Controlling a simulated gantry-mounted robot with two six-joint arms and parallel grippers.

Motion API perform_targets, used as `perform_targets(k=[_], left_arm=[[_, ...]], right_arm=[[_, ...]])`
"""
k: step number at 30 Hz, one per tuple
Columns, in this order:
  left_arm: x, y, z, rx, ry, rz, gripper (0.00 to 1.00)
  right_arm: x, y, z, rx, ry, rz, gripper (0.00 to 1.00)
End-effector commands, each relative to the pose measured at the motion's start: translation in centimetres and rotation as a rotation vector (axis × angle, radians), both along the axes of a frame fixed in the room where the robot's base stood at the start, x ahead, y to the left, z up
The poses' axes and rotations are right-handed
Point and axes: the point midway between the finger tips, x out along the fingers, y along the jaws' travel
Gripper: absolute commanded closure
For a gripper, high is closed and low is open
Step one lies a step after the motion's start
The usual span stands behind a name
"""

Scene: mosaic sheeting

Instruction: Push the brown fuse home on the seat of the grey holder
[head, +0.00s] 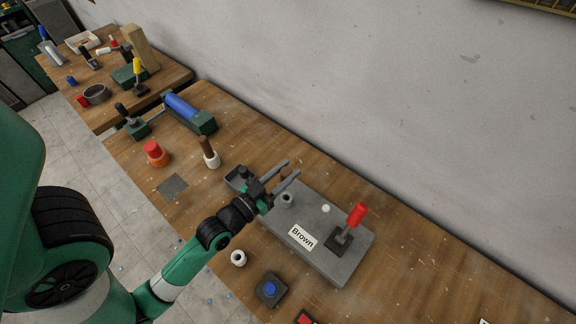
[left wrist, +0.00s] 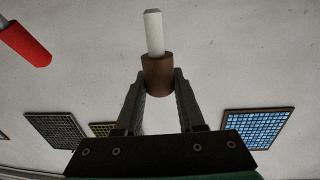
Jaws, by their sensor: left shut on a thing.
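My left gripper (head: 290,170) is shut on the brown fuse (head: 286,174), above the plate near that post. In the left wrist view the brown fuse (left wrist: 158,75) sits between the fingertips, with a white pin (left wrist: 153,32) sticking out of one end. I cannot tell whether the fuse touches the seat. My right gripper is not in view.
A lever with a red handle (head: 357,214) stands on the plate's right part; the handle also shows in the left wrist view (left wrist: 22,42). A brown-and-white piece (head: 207,150), a white ring (head: 238,258) and a blue button box (head: 270,289) stand nearby.

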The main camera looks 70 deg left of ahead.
Motion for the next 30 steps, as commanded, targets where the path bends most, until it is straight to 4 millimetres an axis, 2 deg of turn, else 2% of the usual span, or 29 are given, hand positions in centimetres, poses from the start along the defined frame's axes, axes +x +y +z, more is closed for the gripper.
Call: perform_targets(k=[8,14,24,30], left_arm=[[0.0,0.0,0.2,0.000,-0.001,0.001,1.00],[0.0,0.0,-1.4,0.000,-0.001,0.001,1.00],[0.0,0.0,-5.1,0.000,-0.001,0.001,1.00],[0.0,0.0,-5.8,0.001,0.000,0.001,1.00]], right_arm=[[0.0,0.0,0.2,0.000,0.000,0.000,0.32],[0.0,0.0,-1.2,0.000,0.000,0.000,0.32],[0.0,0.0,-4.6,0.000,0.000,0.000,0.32],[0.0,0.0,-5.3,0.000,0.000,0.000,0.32]])
